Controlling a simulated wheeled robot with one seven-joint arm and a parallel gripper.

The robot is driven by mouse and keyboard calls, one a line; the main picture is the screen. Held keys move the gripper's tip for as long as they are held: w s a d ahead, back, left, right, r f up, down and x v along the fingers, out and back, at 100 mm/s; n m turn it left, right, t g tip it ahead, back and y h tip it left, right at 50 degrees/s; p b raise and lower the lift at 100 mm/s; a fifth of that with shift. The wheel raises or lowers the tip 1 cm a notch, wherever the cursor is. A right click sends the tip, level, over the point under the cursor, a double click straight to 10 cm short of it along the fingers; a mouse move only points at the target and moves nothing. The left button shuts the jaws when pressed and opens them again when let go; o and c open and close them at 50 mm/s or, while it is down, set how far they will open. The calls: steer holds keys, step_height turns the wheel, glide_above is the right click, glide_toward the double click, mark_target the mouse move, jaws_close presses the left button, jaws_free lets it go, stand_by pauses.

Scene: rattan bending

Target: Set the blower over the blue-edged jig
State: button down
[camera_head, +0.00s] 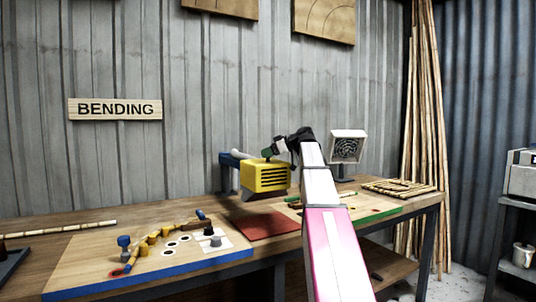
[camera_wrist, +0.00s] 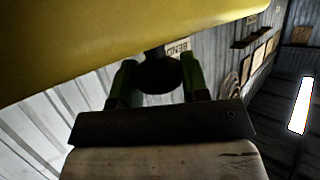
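The blower (camera_head: 265,177) is a yellow box with dark slots, held above a red mat. In the wrist view its yellow body (camera_wrist: 130,35) fills the top. My gripper (camera_head: 269,153) reaches it from the right. In the wrist view the green fingers of my gripper (camera_wrist: 160,82) close on both sides of a dark round grip under the yellow body. The blue-edged jig (camera_head: 95,264) is a wooden board at the left front, apart from the blower. It carries several pegs and a bent rattan pole (camera_head: 160,236). The blower's underside is mostly hidden.
A blue stand (camera_head: 229,172) is close behind the blower. The red mat (camera_head: 270,226) lies between the blue-edged jig and a green-edged board (camera_head: 378,215). A square fan-like unit (camera_head: 347,148) stands behind my arm. A rattan pole (camera_head: 58,230) lies at left.

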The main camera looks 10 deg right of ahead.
steer(key=shift+s+a, duration=0.2)
steer(key=shift+a, duration=0.35)
steer(key=w+a+m+t+h, duration=0.3)
steer(key=a+m+h, duration=0.1)
steer(key=a, duration=1.8)
steer(key=w+a+m+t+h, duration=0.3)
steer(key=w+a+m+h, duration=0.1)
steer(key=a, duration=1.8)
steer(key=shift+a+m+h, duration=0.3)
steer(key=shift+a+m, duration=0.05)
steer(key=shift+m, duration=0.35)
steer(key=shift+w, duration=0.1)
steer(key=c, duration=0.7)
jaws_free()
